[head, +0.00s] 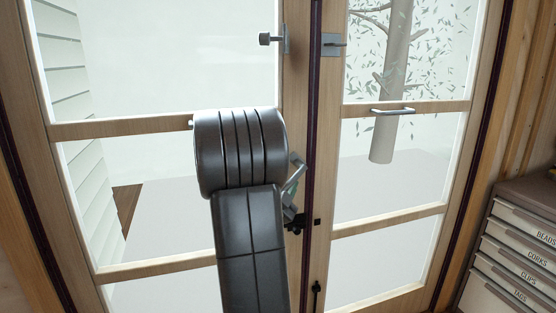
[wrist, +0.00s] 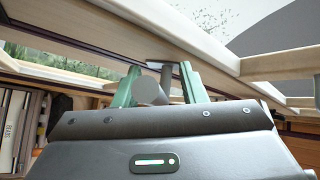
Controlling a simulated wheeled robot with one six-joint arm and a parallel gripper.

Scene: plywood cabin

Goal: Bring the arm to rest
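My arm reaches up in front of the glazed double doors in the head view and hides most of my gripper. In the wrist view my gripper (wrist: 158,72) shows two green fingers standing apart. A grey rounded metal piece, apparently part of the door's lever handle (wrist: 150,92), lies between them, with a visible gap to the right finger. The lever handle (head: 294,181) also shows in the head view, just right of my arm on the left door's inner edge. Whether a finger touches the handle cannot be told.
The left door (head: 130,127) and right door (head: 410,215) look closed. A bar handle (head: 392,111) sticks out from the right door. A knob latch (head: 273,40) sits high on the left door. A labelled drawer cabinet (head: 515,245) stands at the lower right.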

